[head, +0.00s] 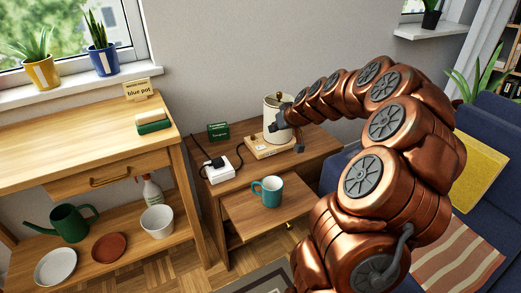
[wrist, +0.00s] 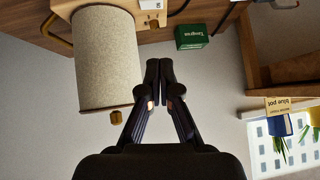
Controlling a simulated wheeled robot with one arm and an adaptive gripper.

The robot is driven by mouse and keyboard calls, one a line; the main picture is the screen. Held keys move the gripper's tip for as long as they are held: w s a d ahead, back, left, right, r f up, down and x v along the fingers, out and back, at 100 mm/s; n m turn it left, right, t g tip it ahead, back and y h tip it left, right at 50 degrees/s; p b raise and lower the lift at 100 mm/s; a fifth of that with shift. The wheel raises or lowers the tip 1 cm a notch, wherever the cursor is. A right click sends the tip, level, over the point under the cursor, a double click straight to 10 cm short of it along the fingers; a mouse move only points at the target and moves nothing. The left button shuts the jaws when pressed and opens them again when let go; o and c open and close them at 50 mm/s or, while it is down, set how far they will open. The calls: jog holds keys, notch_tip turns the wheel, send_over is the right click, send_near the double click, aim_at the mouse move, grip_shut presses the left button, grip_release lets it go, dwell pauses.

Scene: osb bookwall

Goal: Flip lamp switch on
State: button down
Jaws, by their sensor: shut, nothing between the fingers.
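The lamp has a cream cylindrical shade (head: 275,119) and a pale wooden base (head: 262,149), standing on the brown side table. In the wrist view, which is upside down, the shade (wrist: 105,58) fills the left. Part of the base (wrist: 148,5) with a pale switch plate shows at the top edge; the switch position is too small to tell. My gripper (wrist: 159,66) is shut and empty, beside the shade, its fingertips pointing toward the base side and apart from it. In the head view my arm's end is close against the lamp and hides part of it.
A white power strip (head: 219,170) with black cords and a green box (head: 218,131) sit left of the lamp. A teal mug (head: 268,191) stands on the pulled-out board in front. A workbench (head: 80,150) is at left, a blue sofa (head: 490,150) at right.

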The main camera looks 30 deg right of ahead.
dwell(0.3)
jog(key=b, duration=0.1)
send_over(257, 147)
jog(key=s, duration=0.2)
jog(key=f, duration=0.7)
jog(key=shift+d+f, duration=0.1)
jog(key=shift+d, duration=0.2)
notch_tip(257, 147, down, 2)
jog(key=shift+a+f+b, duration=0.1)
jog(key=shift+f+b, duration=0.05)
jog(key=shift+b, duration=0.2)
jog(key=shift+f, duration=0.75)
jog(key=shift+a, duration=0.1)
jog(key=shift+a+f, duration=0.1)
jog(key=shift+f, duration=0.15)
